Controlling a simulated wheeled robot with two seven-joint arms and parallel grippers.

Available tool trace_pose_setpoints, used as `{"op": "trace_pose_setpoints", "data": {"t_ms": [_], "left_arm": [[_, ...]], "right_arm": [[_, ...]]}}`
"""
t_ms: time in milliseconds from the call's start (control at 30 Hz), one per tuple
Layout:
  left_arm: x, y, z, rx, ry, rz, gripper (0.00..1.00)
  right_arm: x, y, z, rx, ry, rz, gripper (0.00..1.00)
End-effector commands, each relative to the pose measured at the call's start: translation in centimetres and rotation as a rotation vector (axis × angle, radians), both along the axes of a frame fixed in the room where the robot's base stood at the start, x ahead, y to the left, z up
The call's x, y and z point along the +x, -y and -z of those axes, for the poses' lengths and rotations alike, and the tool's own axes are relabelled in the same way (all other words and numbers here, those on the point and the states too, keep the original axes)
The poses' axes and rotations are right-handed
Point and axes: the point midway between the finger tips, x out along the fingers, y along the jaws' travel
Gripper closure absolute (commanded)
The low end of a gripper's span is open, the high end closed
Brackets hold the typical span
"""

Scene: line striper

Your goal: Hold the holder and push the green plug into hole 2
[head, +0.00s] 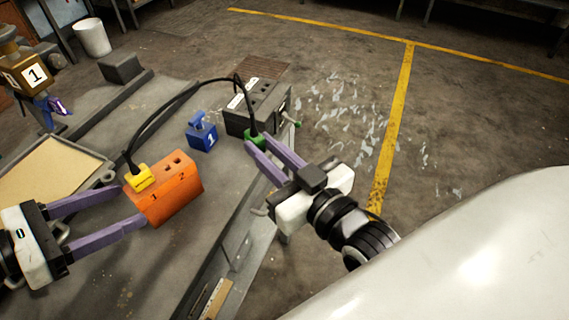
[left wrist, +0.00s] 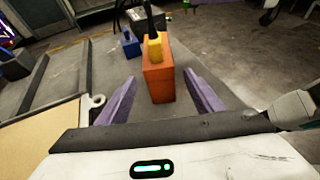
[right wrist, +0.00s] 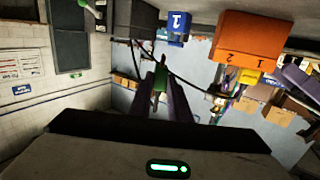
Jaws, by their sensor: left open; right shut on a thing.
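The orange holder (head: 176,194) stands on the bench, marked 1 and 2. The yellow plug (head: 140,178) sits at hole 1, with a black cable rising from it. Hole 2 (head: 176,154) looks empty. My left gripper (head: 134,205) is open, its fingers either side of the holder's near part; in the left wrist view the holder (left wrist: 158,82) stands between and beyond the fingertips. My right gripper (head: 257,147) is shut on the green plug (head: 255,140), held in the air right of the holder. The green plug also shows in the right wrist view (right wrist: 160,78).
A blue block marked 1 (head: 202,137) stands behind the holder. A dark grey box (head: 262,105) with sockets stands at the bench's right edge. The black cable (head: 180,96) arches between the yellow and green plugs. A tan tray (head: 45,180) lies at left.

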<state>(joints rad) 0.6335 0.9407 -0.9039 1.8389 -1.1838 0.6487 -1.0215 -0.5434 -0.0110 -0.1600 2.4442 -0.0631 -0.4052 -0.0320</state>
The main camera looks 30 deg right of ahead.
Motion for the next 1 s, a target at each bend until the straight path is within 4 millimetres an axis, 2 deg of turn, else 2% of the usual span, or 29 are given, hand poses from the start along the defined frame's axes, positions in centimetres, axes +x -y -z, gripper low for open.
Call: {"op": "trace_pose_setpoints", "data": {"t_ms": [33,200,333,500,600,767,867,1000], "left_arm": [[0.0,0.0,0.0,-0.001,0.0,0.0,0.39],[0.0,0.0,0.0,-0.001,-0.001,0.0,0.39],[0.0,0.0,0.0,-0.001,-0.001,0.0,0.39],[0.0,0.0,0.0,-0.001,-0.001,0.0,0.39],[0.0,0.0,0.0,-0.001,-0.001,0.0,0.39],[0.1,0.4,0.1,-0.002,0.001,0.0,0.39],[0.4,1.2,0.4,-0.004,-0.001,0.0,0.39],[1.0,3.4,1.3,-0.004,0.001,0.002,0.39]], "right_arm": [[1.4,-1.0,-1.3,-0.005,0.015,-0.039,1.0],[4.6,-4.9,-4.3,-0.007,0.013,-0.19,1.0],[6.0,-8.0,-6.7,-0.008,0.01,-0.317,1.0],[6.5,-11.1,-9.3,-0.006,0.006,-0.46,1.0],[6.5,-12.2,-10.3,-0.004,0.003,-0.517,1.0],[6.4,-13.0,-10.9,-0.002,0.0,-0.556,1.0],[6.3,-13.1,-10.9,-0.001,-0.001,-0.558,1.0],[6.3,-13.0,-10.9,0.0,0.0,-0.556,1.0]]}}
